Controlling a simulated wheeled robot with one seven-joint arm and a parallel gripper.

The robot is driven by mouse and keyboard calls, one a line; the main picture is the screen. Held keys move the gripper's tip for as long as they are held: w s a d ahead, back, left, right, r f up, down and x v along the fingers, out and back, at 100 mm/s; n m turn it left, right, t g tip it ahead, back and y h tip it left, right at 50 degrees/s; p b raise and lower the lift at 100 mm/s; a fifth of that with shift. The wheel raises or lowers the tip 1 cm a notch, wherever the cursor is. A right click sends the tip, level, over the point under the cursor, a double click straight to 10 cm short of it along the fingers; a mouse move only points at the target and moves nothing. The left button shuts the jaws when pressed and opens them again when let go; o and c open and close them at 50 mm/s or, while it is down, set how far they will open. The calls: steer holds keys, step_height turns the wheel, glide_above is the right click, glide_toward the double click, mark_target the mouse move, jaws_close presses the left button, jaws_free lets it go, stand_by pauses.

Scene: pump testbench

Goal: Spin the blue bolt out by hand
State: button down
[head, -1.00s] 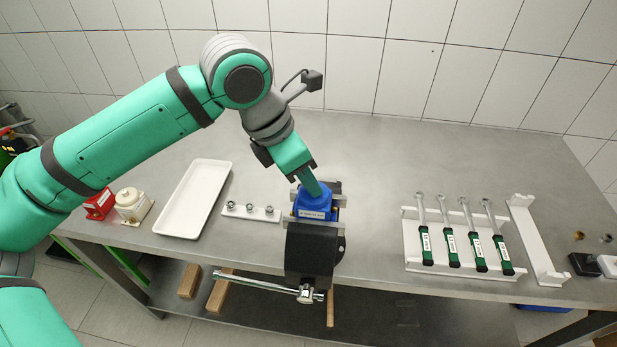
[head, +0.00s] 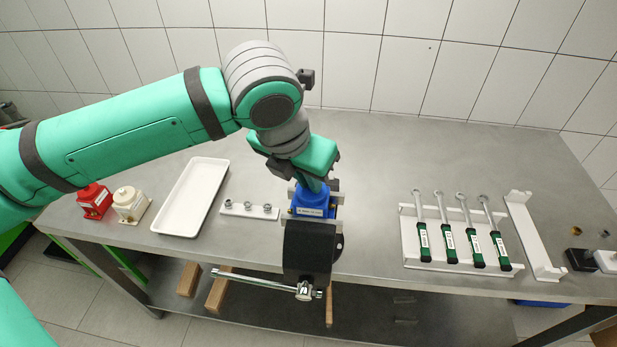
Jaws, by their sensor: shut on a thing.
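The blue pump (head: 309,203) is clamped in the dark bench vise (head: 310,250) near the front edge of the table. My gripper (head: 313,186) points down onto the top of the blue pump. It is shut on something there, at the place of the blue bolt. The bolt itself is hidden by the fingers and too small to make out, so I cannot tell how far it stands out.
A white tray (head: 191,198) and a white strip with several sockets or nuts (head: 249,209) lie to the left. Red (head: 94,200) and cream (head: 131,204) pumps stand farther left. Several green-handled wrenches (head: 448,243) rest in a white rack at right. The vise handle (head: 255,280) sticks out in front.

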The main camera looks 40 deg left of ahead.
stand_by(0.3)
steer(key=c, duration=1.8)
jaws_free()
steer(key=v, duration=1)
steer(key=shift+s+r, duration=0.25)
steer(key=shift+r, duration=0.1)
